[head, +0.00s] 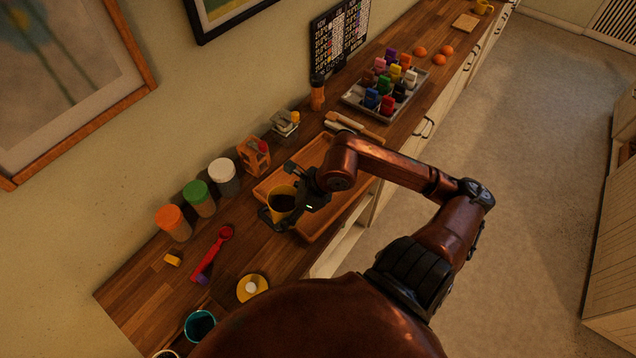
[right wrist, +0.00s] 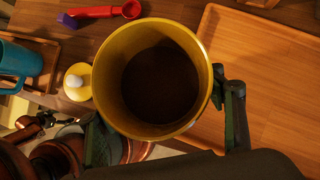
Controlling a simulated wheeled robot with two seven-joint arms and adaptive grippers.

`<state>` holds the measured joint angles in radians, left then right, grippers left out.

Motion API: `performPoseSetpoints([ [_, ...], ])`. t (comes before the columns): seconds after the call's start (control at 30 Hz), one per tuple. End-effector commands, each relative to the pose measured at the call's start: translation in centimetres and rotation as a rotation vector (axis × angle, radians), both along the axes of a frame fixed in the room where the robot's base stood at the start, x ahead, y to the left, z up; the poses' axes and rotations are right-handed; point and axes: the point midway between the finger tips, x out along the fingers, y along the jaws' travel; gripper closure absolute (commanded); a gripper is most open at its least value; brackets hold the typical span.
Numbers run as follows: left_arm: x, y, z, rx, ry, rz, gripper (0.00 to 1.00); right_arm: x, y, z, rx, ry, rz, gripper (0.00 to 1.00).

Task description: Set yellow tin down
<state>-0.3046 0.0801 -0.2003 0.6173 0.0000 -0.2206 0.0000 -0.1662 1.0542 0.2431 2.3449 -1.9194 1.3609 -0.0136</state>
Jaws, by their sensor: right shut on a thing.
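The yellow tin (head: 281,203) is upright and open at the top, with a dark inside. In the right wrist view the tin (right wrist: 107,97) fills the middle, its rim facing the camera. My right gripper (head: 290,212) is shut on the tin, with a finger on either side of it; the fingers also show in the right wrist view (right wrist: 160,112). The tin is at the near left end of the wooden tray (head: 322,228). Its underside is hidden, so I cannot tell whether it touches anything. My left gripper is not in view.
A yellow lid with a white knob (head: 251,288), a red scoop (head: 218,247) and a teal cup (head: 200,326) are on the counter nearby. Jars with orange (head: 172,222), green and white lids line the wall. The tray's visible floor (right wrist: 265,85) is bare near the tin.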

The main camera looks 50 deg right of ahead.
Motion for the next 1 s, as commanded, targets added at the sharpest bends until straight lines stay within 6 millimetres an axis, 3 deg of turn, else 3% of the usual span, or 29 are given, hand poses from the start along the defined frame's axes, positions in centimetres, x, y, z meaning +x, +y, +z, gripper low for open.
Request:
performPoseSetpoints([
  [0.2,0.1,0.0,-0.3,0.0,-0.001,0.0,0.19,-0.7,-2.1,1.6,-0.004,-0.004,-0.293,0.71],
  [0.47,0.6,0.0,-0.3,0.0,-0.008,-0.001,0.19,-0.9,-3.2,2.4,0.002,0.002,-0.445,0.71],
  [0.57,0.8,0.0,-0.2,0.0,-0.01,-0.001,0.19,0.1,-3.9,2.0,0.005,0.003,-0.457,0.71],
  [0.87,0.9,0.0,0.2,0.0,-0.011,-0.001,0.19,6.0,-7.4,-1.0,0.007,0.005,-0.456,0.71],
  [1.0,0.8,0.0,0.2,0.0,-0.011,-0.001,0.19,8.0,-8.7,-3.6,0.008,0.007,-0.455,0.71],
])
